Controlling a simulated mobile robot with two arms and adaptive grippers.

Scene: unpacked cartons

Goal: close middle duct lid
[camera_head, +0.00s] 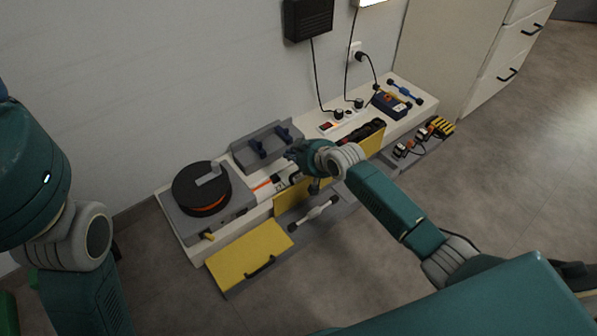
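The long white duct (178,228) runs along the wall. Yellow lid panel shows on both sides of my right wrist, at its left (290,197) and at its right (371,143). It stands steeply along the duct's front edge; my arm hides its centre, so I cannot tell if it is one lid. The left yellow lid (240,252) hangs open, folded outward, with a dark handle. My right gripper (299,158) is over the duct's middle, close to the panel; its fingers are small and dark, and contact is unclear. My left arm shows at the left, its gripper out of view.
A black-and-orange reel (202,190) and a grey holder (266,146) stand on the duct. A grey-white bar tool (313,214) lies in front. Plugs and a blue device (391,104) are at the right, with cables hanging above. Floor in front is free.

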